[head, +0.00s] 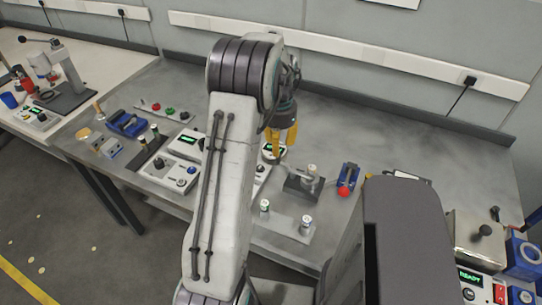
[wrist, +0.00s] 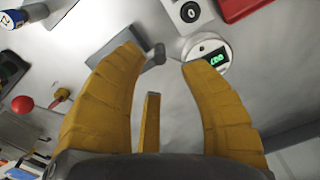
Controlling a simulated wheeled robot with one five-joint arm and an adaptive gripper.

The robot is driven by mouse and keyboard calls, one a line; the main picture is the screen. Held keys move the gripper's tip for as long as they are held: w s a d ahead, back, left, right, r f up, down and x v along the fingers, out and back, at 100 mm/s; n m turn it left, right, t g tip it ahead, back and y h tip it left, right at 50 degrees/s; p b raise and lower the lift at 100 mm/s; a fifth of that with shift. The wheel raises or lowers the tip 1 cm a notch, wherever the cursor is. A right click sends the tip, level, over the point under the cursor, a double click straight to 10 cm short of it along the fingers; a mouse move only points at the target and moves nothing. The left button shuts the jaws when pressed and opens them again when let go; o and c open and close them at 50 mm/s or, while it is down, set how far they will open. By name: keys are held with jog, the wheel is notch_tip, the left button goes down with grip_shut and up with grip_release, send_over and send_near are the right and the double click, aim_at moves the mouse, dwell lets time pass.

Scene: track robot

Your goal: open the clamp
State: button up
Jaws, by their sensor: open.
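A small blue device with a red ball knob (head: 345,190) stands on the bench right of my gripper; it looks like the clamp, though the view is too small to be sure. The red ball (wrist: 22,104) also shows at the left of the wrist view. My gripper (head: 283,155) is open and points down above the bench, left of the device. In the wrist view its yellow fingers (wrist: 162,62) are spread apart with nothing held between them. A dark grey block fixture (head: 300,188) lies between gripper and device; it also shows beyond the left finger (wrist: 113,38).
A round gauge with a green display (head: 273,152) sits close by my gripper, near the right fingertip in the wrist view (wrist: 208,52). A light plate with two small cylinders (head: 285,219) lies in front. The bench's back right (head: 440,150) is clear.

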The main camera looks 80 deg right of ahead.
aim_at(278, 161)
jog(key=shift+f, duration=2.85)
jog(key=shift+o, duration=0.3)
grip_shut()
